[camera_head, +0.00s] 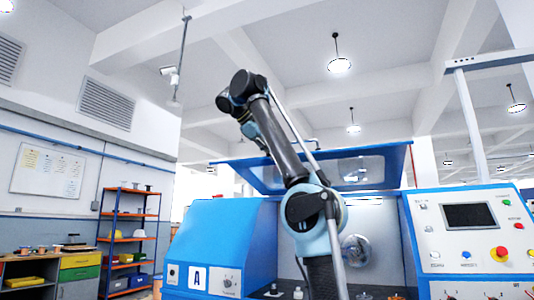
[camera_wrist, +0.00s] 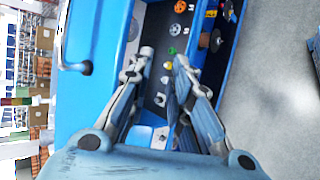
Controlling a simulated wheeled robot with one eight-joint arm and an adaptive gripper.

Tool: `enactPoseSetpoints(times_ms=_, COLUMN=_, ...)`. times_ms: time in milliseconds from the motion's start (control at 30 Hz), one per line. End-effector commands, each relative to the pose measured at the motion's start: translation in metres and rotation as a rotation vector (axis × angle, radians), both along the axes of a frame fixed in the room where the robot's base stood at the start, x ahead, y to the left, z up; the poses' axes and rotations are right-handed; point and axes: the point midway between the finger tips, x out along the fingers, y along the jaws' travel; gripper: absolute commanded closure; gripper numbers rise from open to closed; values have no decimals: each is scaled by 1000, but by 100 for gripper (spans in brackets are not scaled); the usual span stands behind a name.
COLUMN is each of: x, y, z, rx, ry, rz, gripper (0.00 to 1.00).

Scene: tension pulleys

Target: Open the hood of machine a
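Machine a (camera_head: 218,232) is a blue cabinet with an "A" label on its front left. Its hood (camera_head: 372,184), a blue frame with a clear window, stands raised and tilted above the open work space. My arm crosses in front of the hood in the head view; my gripper cannot be made out there. In the wrist view my gripper (camera_wrist: 161,54) has its two fingers apart with nothing between them. The panel seems to be the hood.
A control panel (camera_head: 470,232) with a screen and buttons stands at the right. The dark machine bed (camera_wrist: 158,88) holds several small parts. A shelf rack (camera_head: 128,240) and drawers (camera_head: 80,268) stand at the left. Grey floor (camera_wrist: 270,90) is clear beside the machine.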

Motion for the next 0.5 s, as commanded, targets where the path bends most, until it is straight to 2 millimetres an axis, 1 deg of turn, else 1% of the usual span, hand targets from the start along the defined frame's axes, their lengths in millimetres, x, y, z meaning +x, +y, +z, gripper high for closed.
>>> enactPoseSetpoints(times_ms=33, x=-3, y=6, z=0, rx=0, ry=0, rz=4, gripper=81)
enactPoseSetpoints(times_ms=200, x=-11, y=18, z=0, rx=1, ry=0, rz=3, gripper=81)
enactPoseSetpoints(times_ms=500, x=-16, y=25, z=0, rx=0, ry=1, rz=1, gripper=81)
